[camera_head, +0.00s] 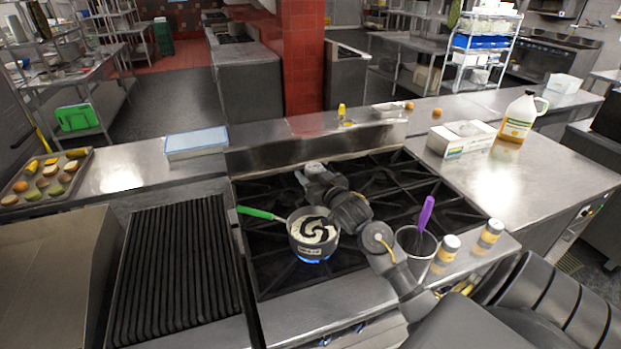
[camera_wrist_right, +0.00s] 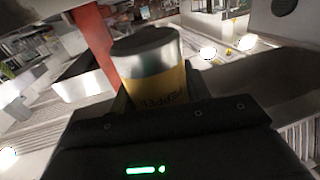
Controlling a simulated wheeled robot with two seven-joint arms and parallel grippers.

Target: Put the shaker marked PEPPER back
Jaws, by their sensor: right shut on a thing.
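My right gripper (camera_head: 312,174) reaches over the stove, behind the saucepan, and is shut on a shaker. In the right wrist view the shaker (camera_wrist_right: 158,80) has a dark top, a silver band and a yellow label with dark letters that read as PEPPER. The jaws hide its lower part. In the head view I cannot make it out clearly at the gripper. Two similar shakers, one (camera_head: 448,248) and another (camera_head: 491,233), stand upright on the steel front ledge at the right; their labels are too small to read. My left gripper is not in view.
A green-handled saucepan (camera_head: 314,239) with white contents and a dark swirl sits over a blue flame. A metal container (camera_head: 416,246) holding a purple-handled utensil stands beside the shakers. A white box (camera_head: 460,137) and a jug (camera_head: 519,118) stand on the right counter.

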